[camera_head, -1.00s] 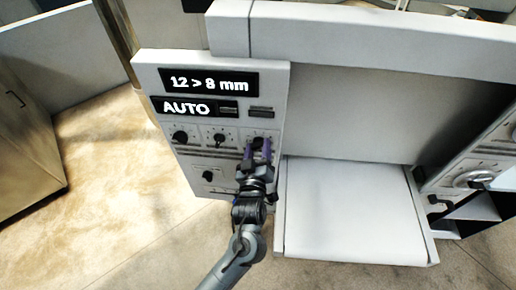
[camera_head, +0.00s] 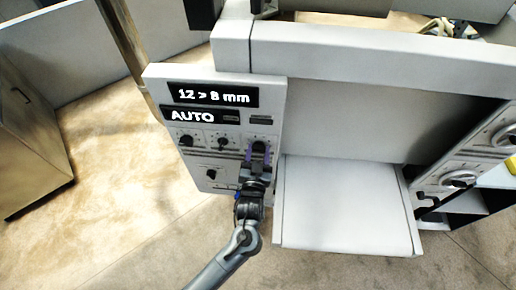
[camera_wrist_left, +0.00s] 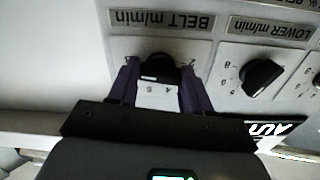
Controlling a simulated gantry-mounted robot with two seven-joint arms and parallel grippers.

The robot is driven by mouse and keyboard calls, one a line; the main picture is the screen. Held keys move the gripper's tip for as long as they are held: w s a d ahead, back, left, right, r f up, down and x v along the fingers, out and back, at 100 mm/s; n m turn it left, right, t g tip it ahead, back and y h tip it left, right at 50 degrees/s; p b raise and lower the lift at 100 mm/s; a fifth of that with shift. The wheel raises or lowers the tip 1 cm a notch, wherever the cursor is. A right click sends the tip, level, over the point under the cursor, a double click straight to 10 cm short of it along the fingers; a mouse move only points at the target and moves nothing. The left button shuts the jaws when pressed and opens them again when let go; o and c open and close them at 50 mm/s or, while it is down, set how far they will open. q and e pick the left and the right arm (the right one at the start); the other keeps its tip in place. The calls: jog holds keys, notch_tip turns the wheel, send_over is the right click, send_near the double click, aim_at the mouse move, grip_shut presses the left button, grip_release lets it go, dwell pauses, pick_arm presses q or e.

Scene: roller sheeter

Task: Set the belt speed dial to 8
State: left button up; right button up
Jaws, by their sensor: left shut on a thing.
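The belt speed dial (camera_wrist_left: 160,68) is a black knob under a "BELT m/min" label, which shows upside down in the left wrist view. My left gripper (camera_wrist_left: 160,85) has its purple fingers on both sides of this knob and is shut on it. In the head view the left gripper (camera_head: 258,152) is at the rightmost dial of the upper row on the control panel (camera_head: 215,165) and covers most of that dial. The dial's pointer and setting cannot be read clearly. My right gripper is not in view.
Beside it is the "LOWER m/min" dial (camera_wrist_left: 262,77); another dial (camera_head: 187,140) is further left. A display (camera_head: 213,95) reads "12 > 8 mm", with "AUTO" below. The white belt table (camera_head: 345,205) is right of the panel and clear.

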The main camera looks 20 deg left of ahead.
pick_arm(q)
jog(key=shift+m, duration=0.4)
jog(key=o, duration=1.1)
jog(key=shift+c, duration=0.2)
jog(key=b+v, duration=0.2)
jog(key=v, duration=0.8)
jog(key=shift+s, duration=0.35)
jog(key=shift+d, duration=0.1)
